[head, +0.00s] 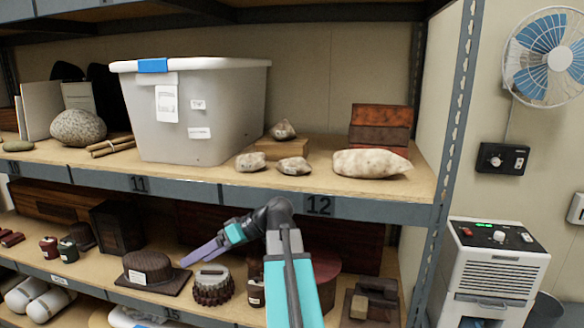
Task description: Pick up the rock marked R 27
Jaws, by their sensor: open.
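Several rocks lie on the upper shelf, and I cannot read R 27 on any. Two small pale rocks, a left one (250,161) and a right one (294,166), lie near the shelf's front edge. A third small rock (283,130) sits on a wooden block (284,149) behind them. A long pale rock (370,163) lies to the right, and a round grey speckled rock (78,127) lies far left. My gripper (187,261) is open and seems empty, pointing left below the upper shelf's edge, in front of the lower shelf and apart from all these rocks.
A lidded grey bin (220,110) stands left of the small rocks. Reddish-brown boxes (381,122) stand behind the long rock. The shelf edge (350,208) and blue-grey post (453,140) bound the space. A brown hat-like object (148,268) is near my gripper.

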